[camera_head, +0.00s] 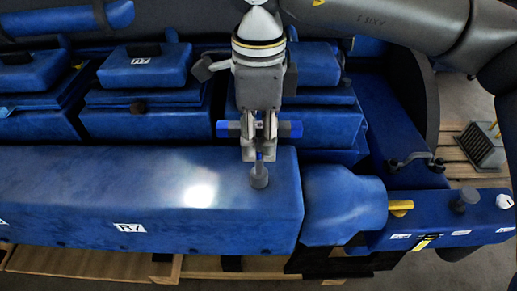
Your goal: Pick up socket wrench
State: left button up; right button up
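The socket wrench (259,178) is T-shaped, with a crossbar that has blue and dark ends and a shaft running down to a grey socket end. It is upright in front of the long blue cover, and I cannot tell whether its lower end touches the cover. My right gripper (259,154) comes down from above, with one finger on each side of the shaft just below the crossbar. The fingers are close together and look shut on the wrench. They hide the middle of the crossbar and part of the shaft. My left gripper is not in view.
The long blue engine cover (120,200) fills the front. Blue boxy housings (145,68) stand behind it. A grey vented block (482,146) sits on a pallet at the far right.

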jog(key=shift+s+d+f, duration=0.1)
jog(key=shift+f, duration=0.95)
jog(key=shift+c, duration=1.2)
jog(key=c, duration=0.5)
grip_shut()
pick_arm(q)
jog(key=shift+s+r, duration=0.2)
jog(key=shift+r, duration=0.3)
